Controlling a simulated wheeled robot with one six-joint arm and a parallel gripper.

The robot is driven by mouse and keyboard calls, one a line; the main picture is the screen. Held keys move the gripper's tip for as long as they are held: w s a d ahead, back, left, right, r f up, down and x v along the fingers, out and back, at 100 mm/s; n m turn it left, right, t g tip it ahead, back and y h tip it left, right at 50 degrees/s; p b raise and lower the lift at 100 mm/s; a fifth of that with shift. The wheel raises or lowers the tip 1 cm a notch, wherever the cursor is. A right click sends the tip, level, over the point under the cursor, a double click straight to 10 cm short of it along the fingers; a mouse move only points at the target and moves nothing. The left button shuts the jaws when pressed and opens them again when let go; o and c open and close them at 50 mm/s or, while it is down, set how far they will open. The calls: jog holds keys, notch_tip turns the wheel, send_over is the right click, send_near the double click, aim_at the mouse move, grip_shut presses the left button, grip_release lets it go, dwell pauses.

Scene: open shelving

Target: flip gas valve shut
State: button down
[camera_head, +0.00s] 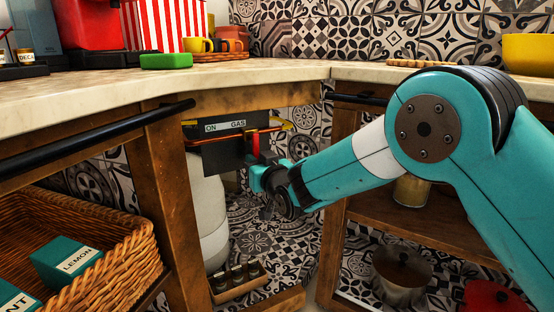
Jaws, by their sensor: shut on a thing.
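The gas valve sits in the corner opening under the counter, on a dark panel (216,157) with a label (225,127) reading "ON" and "GAS". A copper pipe (225,140) runs across the panel. A red valve lever (253,146) hangs down from the pipe at the panel's right side. My gripper (258,168) reaches in from the right and is shut on the lever's lower part. The fingers hide the lever's lower end.
A pale gas cylinder (207,210) stands below the panel. A small wooden rack (240,290) with jars is on the floor. Wooden posts frame the opening closely. A wicker basket (120,255) is at left; a metal pot (402,275) is on the right shelf.

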jog(key=shift+f, duration=0.1)
dwell(0.4)
jog(key=c, duration=1.1)
grip_release()
jog(key=v, duration=1.7)
jog(key=shift+s+d, duration=0.1)
jog(key=shift+s, duration=0.1)
